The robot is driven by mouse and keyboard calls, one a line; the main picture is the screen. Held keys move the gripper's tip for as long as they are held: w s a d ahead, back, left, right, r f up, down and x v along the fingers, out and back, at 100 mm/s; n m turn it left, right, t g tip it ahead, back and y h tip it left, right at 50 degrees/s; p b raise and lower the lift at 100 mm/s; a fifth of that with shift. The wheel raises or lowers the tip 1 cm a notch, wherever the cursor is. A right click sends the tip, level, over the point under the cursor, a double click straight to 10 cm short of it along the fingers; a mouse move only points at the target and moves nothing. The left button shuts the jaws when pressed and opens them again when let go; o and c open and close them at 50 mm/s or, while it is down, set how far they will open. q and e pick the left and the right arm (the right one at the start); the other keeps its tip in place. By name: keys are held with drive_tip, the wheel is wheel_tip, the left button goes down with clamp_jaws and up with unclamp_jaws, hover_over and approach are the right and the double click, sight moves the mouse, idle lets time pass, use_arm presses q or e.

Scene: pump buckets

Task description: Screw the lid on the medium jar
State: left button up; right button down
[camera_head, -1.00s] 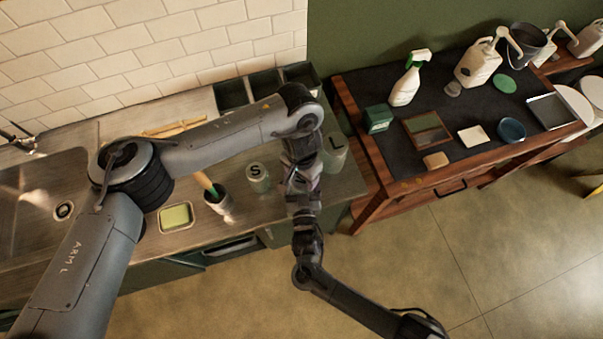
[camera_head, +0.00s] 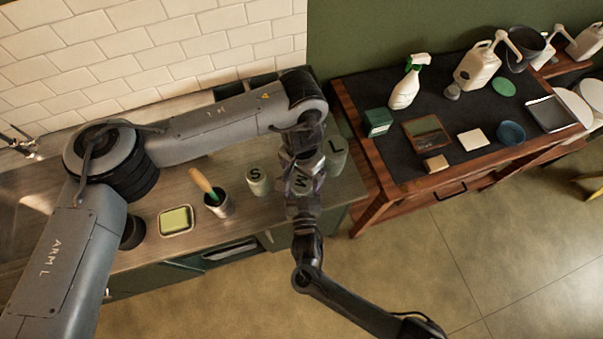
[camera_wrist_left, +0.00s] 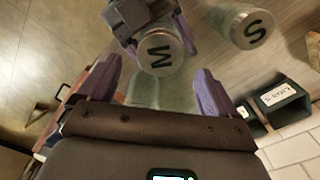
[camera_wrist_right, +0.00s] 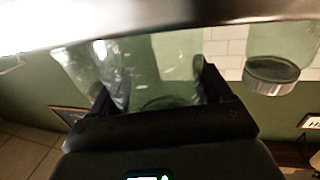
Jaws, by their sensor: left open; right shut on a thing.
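The medium jar's lid, marked M (camera_head: 303,181), shows between my two grippers in the head view. In the left wrist view the M lid (camera_wrist_left: 159,56) is seen from above, seated at the top of the jar; whether it is tight cannot be told. My left gripper (camera_wrist_left: 160,70) is open, its purple fingers apart with nothing between them, above the lid. My right gripper (camera_wrist_right: 157,82) is shut on the clear medium jar (camera_wrist_right: 172,62), and its fingers flank it. Most of the jar is hidden in the head view.
The small jar marked S (camera_head: 257,180) stands to the left and the large jar marked L (camera_head: 336,155) to the right, close by. A brush cup (camera_head: 219,206) and a sponge dish (camera_head: 176,221) are farther left. Dark bins stand behind. A wooden table (camera_head: 372,215) is to the right.

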sight(301, 181)
use_arm(q)
drive_tip(key=shift+c, duration=0.3)
drive_tip(key=n, duration=0.1)
drive_tip(key=s+n, duration=0.1)
drive_tip(key=n, duration=0.1)
drive_tip(key=shift+d, duration=0.1)
drive_tip(key=shift+s+r+n+g, duration=0.1)
drive_tip(key=shift+r+n+g, duration=0.3)
drive_tip(key=shift+n, duration=0.8)
drive_tip(key=shift+r+n, duration=0.35)
drive_tip(key=shift+n, duration=0.05)
drive_tip(key=shift+w+r+t, duration=0.2)
drive_tip(key=shift+w+r, duration=0.1)
drive_tip(key=shift+r, duration=0.25)
drive_tip(key=shift+w+r+t, duration=0.2)
drive_tip(key=shift+w+r, duration=0.1)
drive_tip(key=shift+r, duration=0.2)
drive_tip(key=shift+f, duration=4)
